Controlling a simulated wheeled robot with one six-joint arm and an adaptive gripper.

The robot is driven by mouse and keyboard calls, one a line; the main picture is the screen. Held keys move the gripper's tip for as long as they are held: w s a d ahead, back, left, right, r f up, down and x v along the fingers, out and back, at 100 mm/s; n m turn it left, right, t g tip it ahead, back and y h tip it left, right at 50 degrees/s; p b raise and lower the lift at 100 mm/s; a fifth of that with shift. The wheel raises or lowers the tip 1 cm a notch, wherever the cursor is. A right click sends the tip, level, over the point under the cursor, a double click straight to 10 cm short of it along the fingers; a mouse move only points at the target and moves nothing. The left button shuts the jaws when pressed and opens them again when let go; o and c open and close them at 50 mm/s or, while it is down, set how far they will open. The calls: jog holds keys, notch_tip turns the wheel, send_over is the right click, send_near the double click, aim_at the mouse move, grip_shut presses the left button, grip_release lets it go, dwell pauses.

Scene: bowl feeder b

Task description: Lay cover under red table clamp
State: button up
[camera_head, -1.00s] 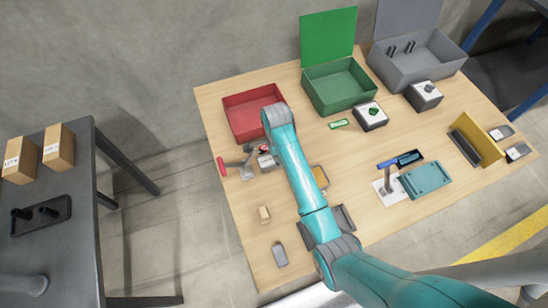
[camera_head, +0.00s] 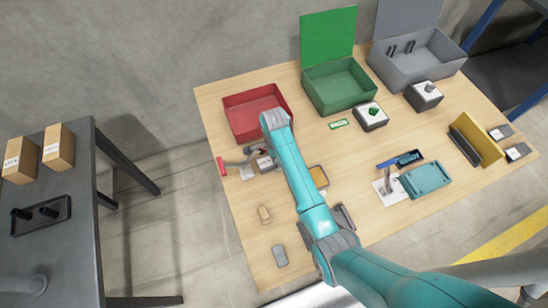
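A clamp with a red handle (camera_head: 222,167) stands at the left edge of the wooden table, its grey arm reaching right over a small pale plate (camera_head: 247,172). My gripper (camera_head: 262,159) is low over the table just right of this clamp. It is small and partly hidden by my wrist, so I cannot tell its opening or whether it holds anything. I cannot pick out the cover with certainty. A flat teal casing (camera_head: 427,178) lies at the right beside a blue-handled clamp (camera_head: 388,164).
A red bin (camera_head: 239,130) stands just behind my wrist, with a green lidded box (camera_head: 322,107) and a grey lidded box (camera_head: 395,82) farther right. A small tan block (camera_head: 264,214) and a grey rounded piece (camera_head: 279,256) lie in front. The table between them is clear.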

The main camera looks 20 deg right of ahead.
dwell(0.3)
notch_tip(320, 180, up, 12)
dwell(0.6)
jog(key=shift+r, duration=0.1)
dwell(0.3)
